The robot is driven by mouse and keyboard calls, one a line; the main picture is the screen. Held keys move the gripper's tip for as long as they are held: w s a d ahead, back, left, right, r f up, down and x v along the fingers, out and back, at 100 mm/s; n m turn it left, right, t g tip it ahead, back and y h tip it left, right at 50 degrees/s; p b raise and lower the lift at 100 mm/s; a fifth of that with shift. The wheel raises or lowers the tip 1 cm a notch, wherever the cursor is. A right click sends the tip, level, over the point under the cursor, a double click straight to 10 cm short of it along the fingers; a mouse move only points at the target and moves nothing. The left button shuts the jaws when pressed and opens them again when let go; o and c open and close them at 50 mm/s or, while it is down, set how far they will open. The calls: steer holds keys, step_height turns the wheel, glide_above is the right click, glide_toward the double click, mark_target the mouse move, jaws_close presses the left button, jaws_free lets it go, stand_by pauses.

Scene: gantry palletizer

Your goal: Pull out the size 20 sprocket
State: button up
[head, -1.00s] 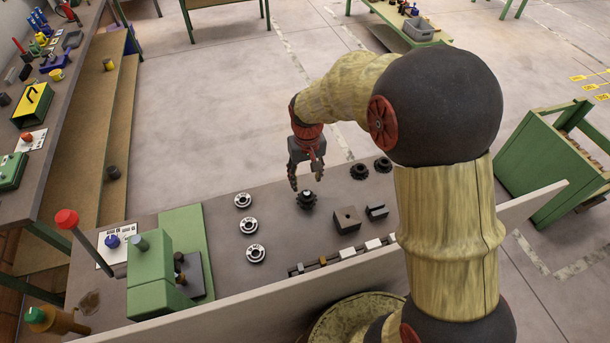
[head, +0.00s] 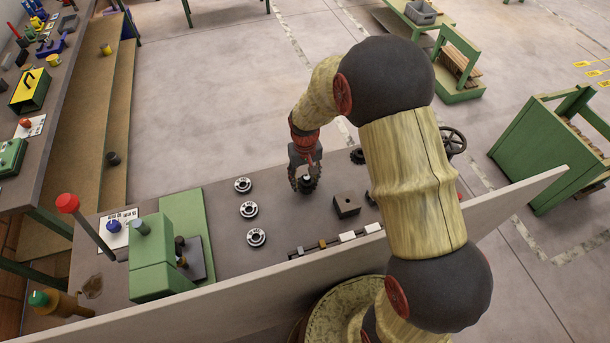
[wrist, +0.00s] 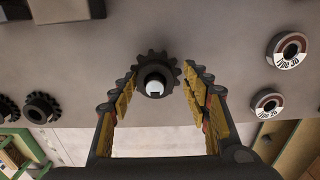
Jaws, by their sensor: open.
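A dark toothed sprocket (head: 307,185) stands on the grey bench top (head: 281,206); in the wrist view the same sprocket (wrist: 157,74) shows a pale round centre. No size mark is readable on it. My gripper (head: 305,182) is open over this sprocket, and in the wrist view its yellow-padded fingers (wrist: 160,80) lie on either side of it with gaps. Whether the tips are down at its height is unclear. More dark sprockets lie at the left of the wrist view, one here (wrist: 42,107) and one at the edge (wrist: 8,110). One also shows in the head view (head: 358,156).
Pale labelled rings (head: 249,210) stand in a column left of my gripper. A dark block (head: 346,206) is close on the right. A row of small parts (head: 335,241) lies along the near white panel (head: 500,208). A green press-like fixture (head: 152,262) stands at the left.

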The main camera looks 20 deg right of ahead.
steer(key=c, duration=0.3)
steer(key=c, duration=0.8)
steer(key=shift+c, duration=0.4)
steer(key=shift+r, duration=0.1)
steer(key=shift+w+r+p, duration=0.15)
steer(key=shift+r+p, duration=1.3)
steer(key=shift+r, duration=0.8)
steer(key=shift+a+r+p, duration=0.3)
steer(key=shift+r, duration=0.1)
steer(key=shift+d+r+p, duration=0.25)
steer(key=shift+r+p, duration=0.15)
steer(key=shift+r, duration=0.2)
